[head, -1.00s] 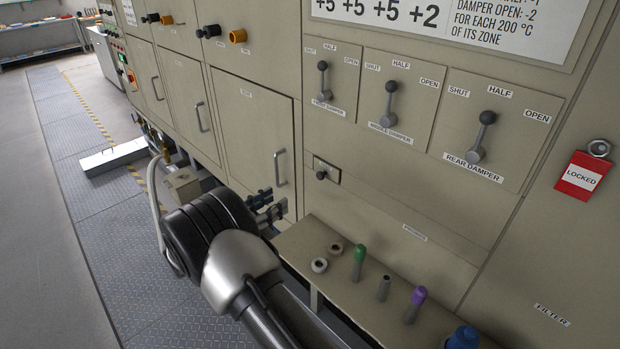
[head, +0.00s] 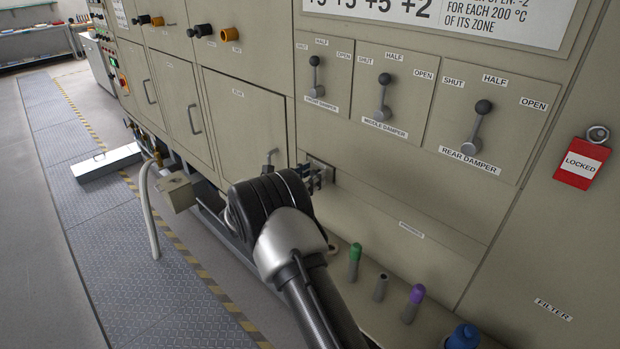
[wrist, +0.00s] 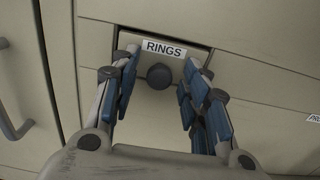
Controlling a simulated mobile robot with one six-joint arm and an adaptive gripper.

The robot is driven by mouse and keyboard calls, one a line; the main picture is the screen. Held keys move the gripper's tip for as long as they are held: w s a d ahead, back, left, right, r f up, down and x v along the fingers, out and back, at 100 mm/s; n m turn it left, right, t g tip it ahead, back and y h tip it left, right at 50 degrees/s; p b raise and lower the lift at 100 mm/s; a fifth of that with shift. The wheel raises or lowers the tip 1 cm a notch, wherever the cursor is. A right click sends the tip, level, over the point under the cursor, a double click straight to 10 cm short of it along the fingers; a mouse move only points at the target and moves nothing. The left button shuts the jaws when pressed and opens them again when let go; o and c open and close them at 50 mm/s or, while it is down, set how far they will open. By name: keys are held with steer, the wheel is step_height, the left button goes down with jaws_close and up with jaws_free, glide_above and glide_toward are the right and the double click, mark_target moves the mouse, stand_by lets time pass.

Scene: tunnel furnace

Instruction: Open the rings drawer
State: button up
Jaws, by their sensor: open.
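The rings drawer (wrist: 143,42) is a small beige front labelled RINGS, with a dark round knob (wrist: 160,77) below the label. A dark gap runs along its top edge, and it appears seated in the furnace wall. My gripper (wrist: 161,64) is open, with its blue-padded fingers to the left and right of the knob. A gap shows between the knob and each finger. In the head view my gripper (head: 314,178) is at the drawer and hides most of it, including the knob.
A shelf (head: 349,285) below holds a green-topped tool (head: 354,262), a grey tube (head: 381,287), a purple-topped tool (head: 414,303) and a blue object (head: 463,337). Damper levers (head: 476,130) are above. A cabinet door with a handle (head: 269,161) is left of the drawer.

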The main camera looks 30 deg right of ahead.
jaws_close()
stand_by(0.6)
